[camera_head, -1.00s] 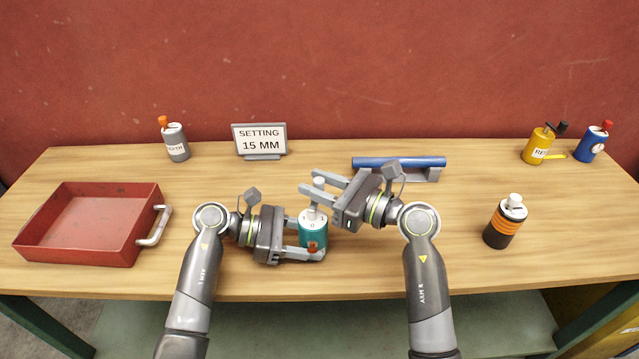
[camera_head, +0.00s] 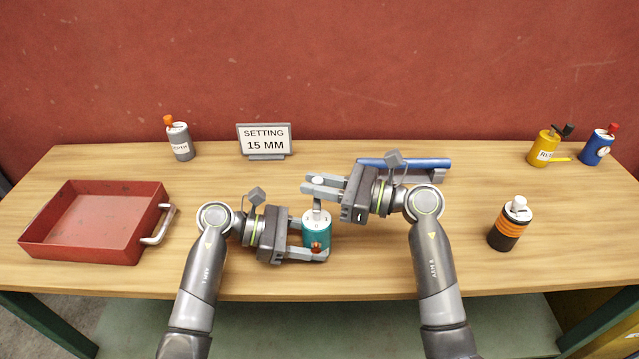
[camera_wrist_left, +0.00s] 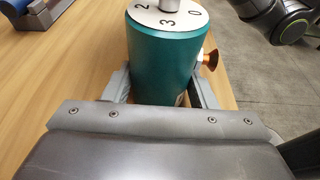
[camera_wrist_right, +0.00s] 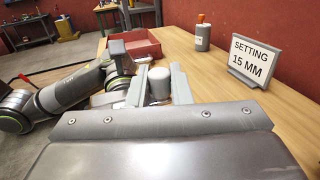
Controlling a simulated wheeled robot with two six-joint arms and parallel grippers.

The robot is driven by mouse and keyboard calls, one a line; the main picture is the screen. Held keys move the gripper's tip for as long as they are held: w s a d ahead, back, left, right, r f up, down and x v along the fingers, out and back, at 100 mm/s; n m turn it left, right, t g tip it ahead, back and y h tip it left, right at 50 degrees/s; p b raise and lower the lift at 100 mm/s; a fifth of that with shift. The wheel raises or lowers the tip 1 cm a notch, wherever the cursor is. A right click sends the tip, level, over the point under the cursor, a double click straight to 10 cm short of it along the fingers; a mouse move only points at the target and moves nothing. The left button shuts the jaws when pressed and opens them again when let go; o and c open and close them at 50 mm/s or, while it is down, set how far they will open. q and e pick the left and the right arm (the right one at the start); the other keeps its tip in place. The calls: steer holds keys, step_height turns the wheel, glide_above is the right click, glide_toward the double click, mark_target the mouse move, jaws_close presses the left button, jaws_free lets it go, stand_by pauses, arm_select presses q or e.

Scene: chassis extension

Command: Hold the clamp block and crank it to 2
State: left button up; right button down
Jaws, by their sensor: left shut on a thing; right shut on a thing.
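The clamp block (camera_head: 317,236) is a teal upright cylinder with a white numbered dial on top and an orange fitting on its side. My left gripper (camera_head: 313,238) is shut around its body, and the left wrist view shows the block (camera_wrist_left: 165,58) between the fingers. In that view the numbers 2, 3 and 0 show on the dial; the pointer's reading cannot be made out. A grey crank with a pale knob (camera_head: 317,181) rises above the dial. My right gripper (camera_head: 318,185) is shut on this knob, which the right wrist view shows between its fingers (camera_wrist_right: 158,84).
A red tray (camera_head: 65,252) stands at left. A sign (camera_head: 264,140) reads "SETTING 15 MM". A grey bottle (camera_head: 181,143), a blue bar (camera_head: 420,163), yellow (camera_head: 545,148) and blue (camera_head: 597,148) containers stand behind. A black-and-orange cylinder (camera_head: 510,228) stands at right.

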steer(key=c, duration=1.3)
jaws_free()
steer(key=shift+c, duration=0.2)
steer(key=v, duration=1.2)
steer(key=shift+r, duration=3)
